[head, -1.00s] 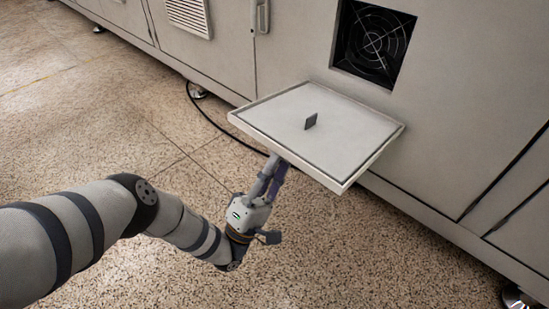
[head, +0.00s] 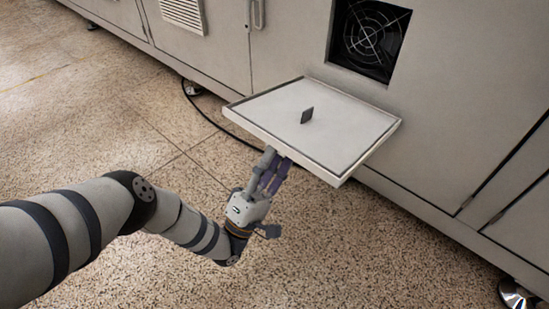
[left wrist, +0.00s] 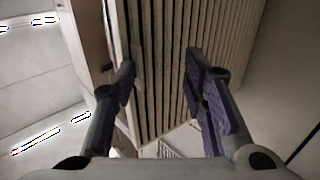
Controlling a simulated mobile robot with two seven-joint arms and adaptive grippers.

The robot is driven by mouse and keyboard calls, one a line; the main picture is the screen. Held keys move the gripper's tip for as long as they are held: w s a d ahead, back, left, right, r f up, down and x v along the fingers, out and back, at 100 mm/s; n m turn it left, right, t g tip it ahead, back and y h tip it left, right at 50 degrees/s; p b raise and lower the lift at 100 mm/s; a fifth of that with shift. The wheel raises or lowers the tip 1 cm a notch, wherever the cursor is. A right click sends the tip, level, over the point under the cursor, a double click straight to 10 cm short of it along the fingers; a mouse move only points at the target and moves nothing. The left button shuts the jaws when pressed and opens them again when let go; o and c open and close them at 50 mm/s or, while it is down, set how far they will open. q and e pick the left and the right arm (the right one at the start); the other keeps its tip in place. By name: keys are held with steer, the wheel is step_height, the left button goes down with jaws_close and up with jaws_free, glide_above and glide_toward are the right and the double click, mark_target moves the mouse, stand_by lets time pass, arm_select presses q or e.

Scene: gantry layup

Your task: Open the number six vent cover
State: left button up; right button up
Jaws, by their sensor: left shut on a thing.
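The vent cover (head: 310,118) is a pale square panel, swung down and lying about level below a square opening with a fan (head: 370,38). No number is legible. My left gripper (head: 271,160) is at the cover's outer edge, its fingertips partly hidden under it. In the left wrist view, the slatted face of the cover (left wrist: 165,75) fills the middle, between and beyond my left gripper's fingers (left wrist: 160,72). The fingers are shut on the cover, though their contact is unclear. My right gripper is not in view.
The pale cabinet (head: 450,110) runs along the back, with another louvred vent (head: 183,14) and a door handle (head: 257,14) at the upper left. A black cable (head: 208,122) lies on the speckled floor (head: 120,130). The floor in front is clear.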

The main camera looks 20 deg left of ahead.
arm_select(q)
steer(key=shift+d, duration=0.1)
steer(key=v, duration=1.2)
steer(key=shift+s+r, duration=0.1)
